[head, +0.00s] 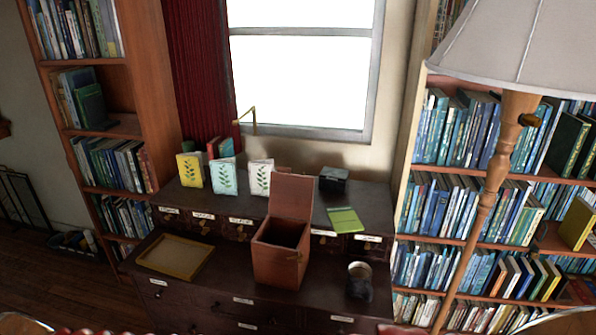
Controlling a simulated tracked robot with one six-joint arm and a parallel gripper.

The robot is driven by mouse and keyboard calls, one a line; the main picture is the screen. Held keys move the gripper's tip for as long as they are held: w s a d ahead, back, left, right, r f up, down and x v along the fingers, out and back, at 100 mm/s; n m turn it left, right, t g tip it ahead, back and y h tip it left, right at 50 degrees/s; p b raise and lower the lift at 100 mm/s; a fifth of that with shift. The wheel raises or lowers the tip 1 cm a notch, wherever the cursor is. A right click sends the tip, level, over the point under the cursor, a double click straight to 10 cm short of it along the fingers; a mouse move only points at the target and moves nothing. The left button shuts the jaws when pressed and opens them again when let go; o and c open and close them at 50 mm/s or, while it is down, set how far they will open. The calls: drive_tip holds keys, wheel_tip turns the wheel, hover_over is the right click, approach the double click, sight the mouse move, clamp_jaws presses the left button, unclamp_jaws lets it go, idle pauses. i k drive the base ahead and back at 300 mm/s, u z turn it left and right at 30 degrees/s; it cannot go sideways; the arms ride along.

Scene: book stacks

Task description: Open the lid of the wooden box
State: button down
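The wooden box (276,265) is reddish brown and stands upright on the front ledge of a dark wooden cabinet, near the middle of the head view. Its lid (292,196) stands up at the back edge, open. The dark inside of the box shows from above, and I cannot make out anything in it. A small brass-coloured piece (294,256) shows on the right side of the box. My gripper is not in view.
On the cabinet (220,272), a shallow wooden tray (205,249) lies left of the box and a dark jar (359,285) stands right. Behind are three upright leaf-patterned books (223,177), a green pad (345,220) and a black box (333,179). A lamp (490,190) stands right.

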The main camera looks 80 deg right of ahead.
sight(292, 195)
drive_tip(key=z, duration=0.05)
drive_tip(key=k, duration=2.35)
drive_tip(key=z, duration=0.75)
drive_tip(key=i, duration=1)
drive_tip(key=u, duration=0.05)
